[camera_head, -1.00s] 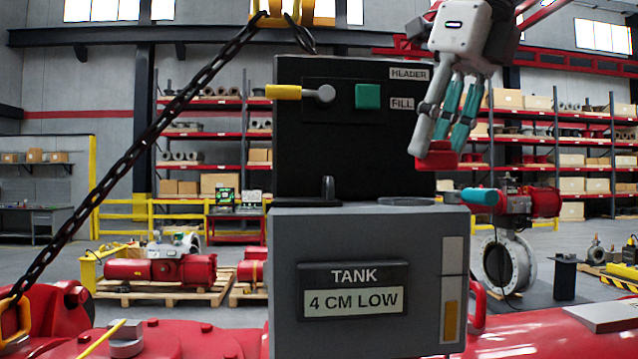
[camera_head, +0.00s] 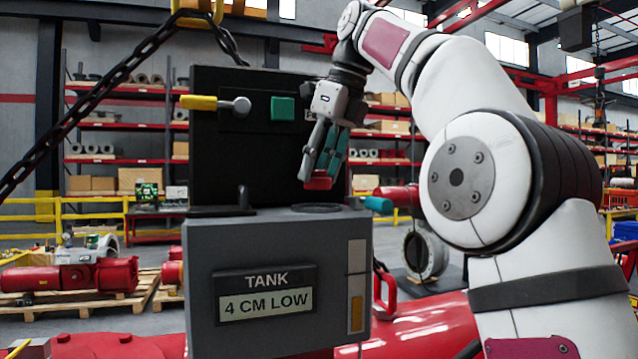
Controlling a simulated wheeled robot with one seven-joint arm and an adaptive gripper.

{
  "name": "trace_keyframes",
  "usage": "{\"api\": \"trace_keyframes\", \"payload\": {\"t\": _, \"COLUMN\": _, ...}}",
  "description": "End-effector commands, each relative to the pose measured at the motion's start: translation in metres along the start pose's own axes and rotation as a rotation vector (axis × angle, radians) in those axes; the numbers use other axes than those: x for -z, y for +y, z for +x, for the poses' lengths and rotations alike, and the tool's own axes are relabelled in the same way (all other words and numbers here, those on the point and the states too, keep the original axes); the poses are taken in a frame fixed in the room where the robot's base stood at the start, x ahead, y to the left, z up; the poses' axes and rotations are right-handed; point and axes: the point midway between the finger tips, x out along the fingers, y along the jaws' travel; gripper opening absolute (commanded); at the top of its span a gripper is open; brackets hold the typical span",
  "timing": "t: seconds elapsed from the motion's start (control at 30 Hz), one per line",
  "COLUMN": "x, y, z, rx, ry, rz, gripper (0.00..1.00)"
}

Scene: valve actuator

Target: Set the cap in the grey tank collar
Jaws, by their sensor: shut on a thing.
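My gripper (camera_head: 324,168) is shut on the red cap (camera_head: 319,182) and points down from the upper right. The cap hangs close above the right part of the grey tank's (camera_head: 200,268) top. The dark ring of the tank collar (camera_head: 318,208) shows on that top, just under the cap. The cap looks apart from the collar, with a small gap. The collar's opening is seen nearly edge-on, so I cannot tell how well the cap lines up with it in depth.
A black panel (camera_head: 215,150) with a yellow-handled lever (camera_head: 215,104) and a green button (camera_head: 283,108) stands behind the tank top. A small black upright post (camera_head: 243,196) stands left of the collar. A chain (camera_head: 95,125) slants across the left. The tank display reads 4 CM LOW.

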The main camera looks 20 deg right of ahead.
Motion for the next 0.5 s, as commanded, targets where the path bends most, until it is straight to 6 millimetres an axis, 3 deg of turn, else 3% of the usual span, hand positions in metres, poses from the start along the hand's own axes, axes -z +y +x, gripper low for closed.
{"api": "trace_keyframes", "payload": {"t": 0.5, "x": 0.014, "y": 0.002, "z": 0.027, "rx": 0.0, "ry": 0.001, "rz": 0.0, "gripper": 0.25}}
